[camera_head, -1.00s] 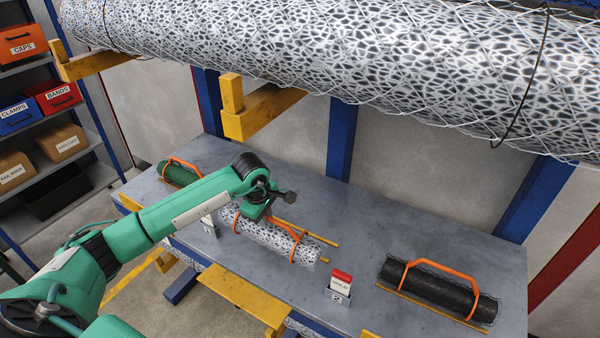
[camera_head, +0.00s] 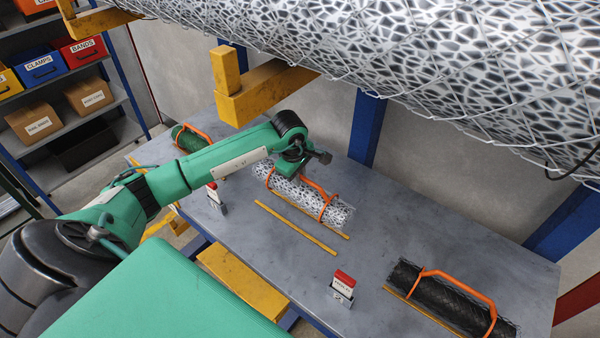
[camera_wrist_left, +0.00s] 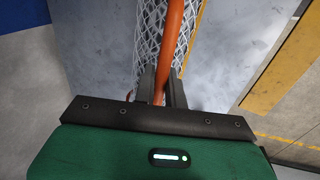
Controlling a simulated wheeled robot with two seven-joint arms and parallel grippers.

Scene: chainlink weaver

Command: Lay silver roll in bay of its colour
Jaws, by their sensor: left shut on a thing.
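The silver roll (camera_head: 297,192) is a pale mesh cylinder with an orange carrying handle (camera_head: 318,190). My left gripper (camera_head: 300,174) is shut on that handle, above the roll. In the left wrist view the handle (camera_wrist_left: 178,40) passes between the fingers, with the mesh of the silver roll (camera_wrist_left: 150,35) behind it. Two yellow strips show on the table: the near strip (camera_head: 295,227) lies clear in front of the roll, and the far strip (camera_head: 337,233) runs along the roll's near side. I cannot tell whether the roll touches the table. My right gripper is not in view.
A black roll (camera_head: 440,293) lies at the right and a green roll (camera_head: 190,140) at the far left of the grey table (camera_head: 400,225). Red-topped card holders (camera_head: 342,290) stand near the front edge. A yellow bracket (camera_head: 265,95) and a large mesh cylinder (camera_head: 420,60) hang above.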

